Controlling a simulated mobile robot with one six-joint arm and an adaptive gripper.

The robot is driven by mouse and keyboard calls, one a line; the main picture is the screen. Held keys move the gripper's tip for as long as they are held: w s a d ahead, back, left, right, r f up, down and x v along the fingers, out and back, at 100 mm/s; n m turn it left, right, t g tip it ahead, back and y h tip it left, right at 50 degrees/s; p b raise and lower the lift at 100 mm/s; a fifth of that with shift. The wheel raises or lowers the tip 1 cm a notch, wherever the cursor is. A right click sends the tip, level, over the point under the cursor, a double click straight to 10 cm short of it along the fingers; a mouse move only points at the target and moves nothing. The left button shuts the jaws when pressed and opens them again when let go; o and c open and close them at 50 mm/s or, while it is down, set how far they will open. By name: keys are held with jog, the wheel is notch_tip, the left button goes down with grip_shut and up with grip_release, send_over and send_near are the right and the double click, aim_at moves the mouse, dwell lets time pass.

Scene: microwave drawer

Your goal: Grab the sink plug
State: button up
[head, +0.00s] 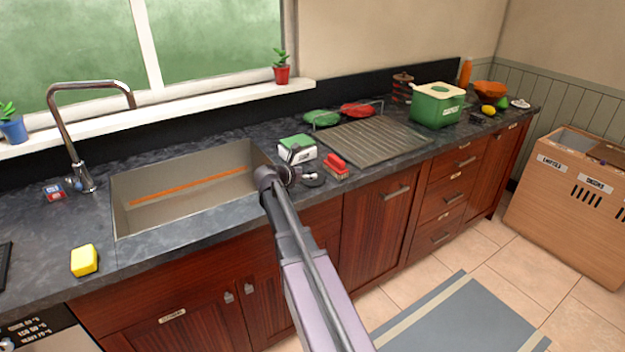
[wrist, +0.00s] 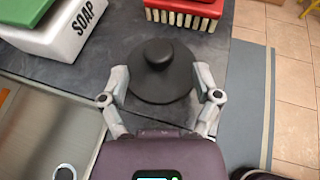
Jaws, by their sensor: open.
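The sink plug (wrist: 160,80) is a round black disc with a raised knob, lying flat on the dark countertop. In the wrist view it sits between the two grey fingers of my gripper (wrist: 160,82), which is open. The fingers lie to the left and right of the disc; whether they touch it I cannot tell. In the head view the plug (head: 313,181) shows as a small dark disc right of the sink, partly hidden by my gripper (head: 297,175).
The white and green soap box (wrist: 75,30) is close at the upper left, and a red brush (wrist: 185,8) is just beyond the plug. The metal sink (head: 150,212) is to the left. The counter's front edge is close on the right in the wrist view. A ribbed draining board (head: 375,142) lies beyond.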

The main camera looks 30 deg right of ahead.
aim_at(310, 172)
jog(key=shift+b+x, duration=0.45)
jog(key=shift+x, duration=1.25)
jog(key=shift+r, duration=0.1)
jog(key=shift+c, duration=0.2)
grip_shut()
